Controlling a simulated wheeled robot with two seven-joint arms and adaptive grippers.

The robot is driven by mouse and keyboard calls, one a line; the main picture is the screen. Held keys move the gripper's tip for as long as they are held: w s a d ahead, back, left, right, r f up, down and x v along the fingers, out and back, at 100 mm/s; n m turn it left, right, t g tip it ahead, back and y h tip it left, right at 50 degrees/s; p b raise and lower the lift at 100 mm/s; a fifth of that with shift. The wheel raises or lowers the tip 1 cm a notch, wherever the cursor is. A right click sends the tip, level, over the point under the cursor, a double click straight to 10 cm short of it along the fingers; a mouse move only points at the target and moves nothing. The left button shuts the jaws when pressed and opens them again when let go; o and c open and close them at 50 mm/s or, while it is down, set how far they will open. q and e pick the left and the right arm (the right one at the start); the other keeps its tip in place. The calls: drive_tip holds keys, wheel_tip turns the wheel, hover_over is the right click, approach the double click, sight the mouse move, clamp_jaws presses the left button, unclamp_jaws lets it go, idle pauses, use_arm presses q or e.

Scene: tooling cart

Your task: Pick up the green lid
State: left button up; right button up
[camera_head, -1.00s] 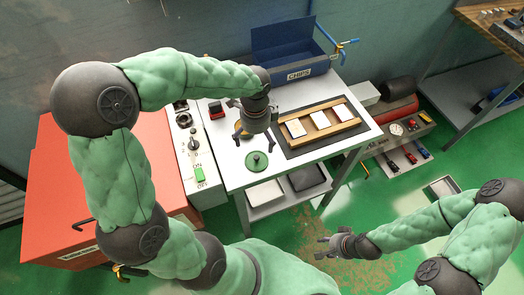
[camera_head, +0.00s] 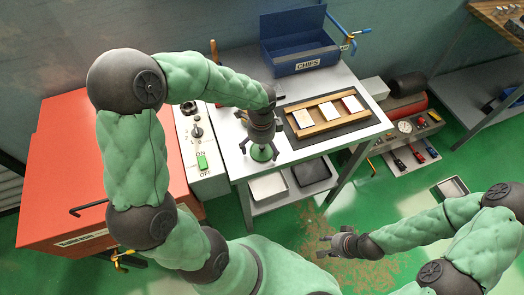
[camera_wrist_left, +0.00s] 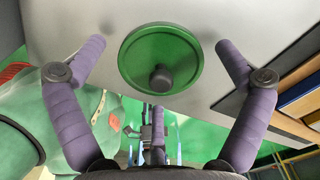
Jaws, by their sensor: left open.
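The green lid (camera_head: 263,152) is a round disc lying on the grey metal table (camera_head: 228,128). In the left wrist view the lid (camera_wrist_left: 178,58) shows a dark knob at its middle and lies between and beyond the open fingers. My left gripper (camera_head: 262,148) is open above the lid and hides part of it in the head view; the left wrist view shows its two purple fingers (camera_wrist_left: 160,48) spread wide, apart from the lid. My right gripper (camera_head: 327,246) is empty over the floor, away from the table; its fingers look spread.
A wooden rack with white pieces (camera_head: 327,113) lies on a dark mat right of the lid. A blue CHIPS bin (camera_head: 308,64) stands at the back. A control box (camera_head: 202,161) and red cabinet (camera_head: 110,150) stand left. Trays (camera_head: 268,186) sit on the lower shelf.

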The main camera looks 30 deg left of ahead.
use_arm(q)
drive_tip(key=c, duration=1)
drive_tip(key=shift+s, duration=0.15)
drive_tip(key=shift+c, duration=1.4)
